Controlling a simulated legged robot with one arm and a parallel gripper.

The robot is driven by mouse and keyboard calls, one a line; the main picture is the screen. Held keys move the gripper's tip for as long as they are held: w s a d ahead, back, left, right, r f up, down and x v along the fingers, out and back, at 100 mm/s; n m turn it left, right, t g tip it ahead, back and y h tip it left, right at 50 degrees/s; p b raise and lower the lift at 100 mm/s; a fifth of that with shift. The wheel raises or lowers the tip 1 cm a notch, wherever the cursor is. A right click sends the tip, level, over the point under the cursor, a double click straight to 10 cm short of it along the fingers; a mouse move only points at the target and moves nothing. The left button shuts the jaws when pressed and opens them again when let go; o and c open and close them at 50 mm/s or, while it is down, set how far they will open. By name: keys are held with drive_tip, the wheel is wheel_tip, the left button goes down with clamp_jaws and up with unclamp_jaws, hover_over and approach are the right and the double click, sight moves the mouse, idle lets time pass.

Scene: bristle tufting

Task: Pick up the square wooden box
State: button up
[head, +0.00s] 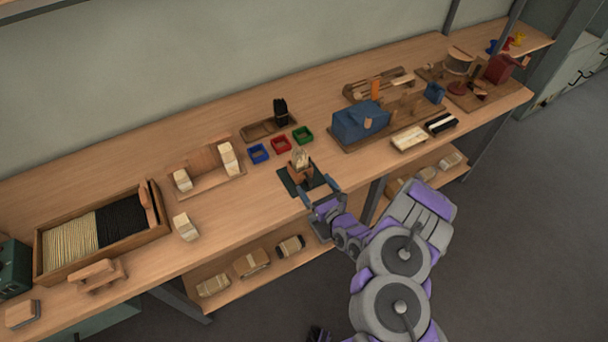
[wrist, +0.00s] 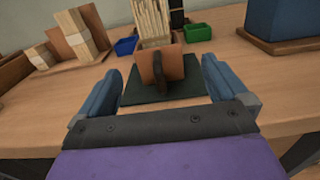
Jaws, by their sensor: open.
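The square wooden box (head: 300,171) stands on a dark green mat (head: 288,184) near the front edge of the bench, with pale bristles (wrist: 152,22) standing up in it. In the wrist view the reddish-brown box (wrist: 150,65) is straight ahead, with a dark brown curved piece (wrist: 161,88) on its near side. My gripper (head: 321,189) is open and empty, just in front of the box at the bench edge. Its two blue fingers lie to the left and right of the box in the wrist view, short of it.
Blue (head: 258,153), red (head: 281,144) and green (head: 303,135) bins sit behind the box. A large blue block (head: 358,122) stands to the right. A wooden stand with pale blocks (head: 207,165) is to the left. Bare bench lies on both sides of the mat.

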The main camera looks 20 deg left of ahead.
sight(305, 172)
drive_tip(key=b+x, duration=0.1)
drive_tip(key=x, duration=0.5)
drive_tip(key=shift+s+a+b, duration=0.1)
drive_tip(key=shift+a+b, duration=0.25)
drive_tip(key=shift+a, duration=0.1)
drive_tip(key=shift+w+r, duration=0.2)
drive_tip(key=shift+w, duration=0.35)
drive_tip(key=shift+a, duration=0.3)
drive_tip(key=shift+a+f, duration=0.15)
drive_tip(key=shift+a, duration=0.15)
drive_tip(key=c, duration=0.3)
drive_tip(key=shift+d, duration=0.35)
drive_tip(key=c, duration=0.6)
drive_tip(key=shift+c, duration=0.8)
drive_tip(key=shift+a, duration=0.1)
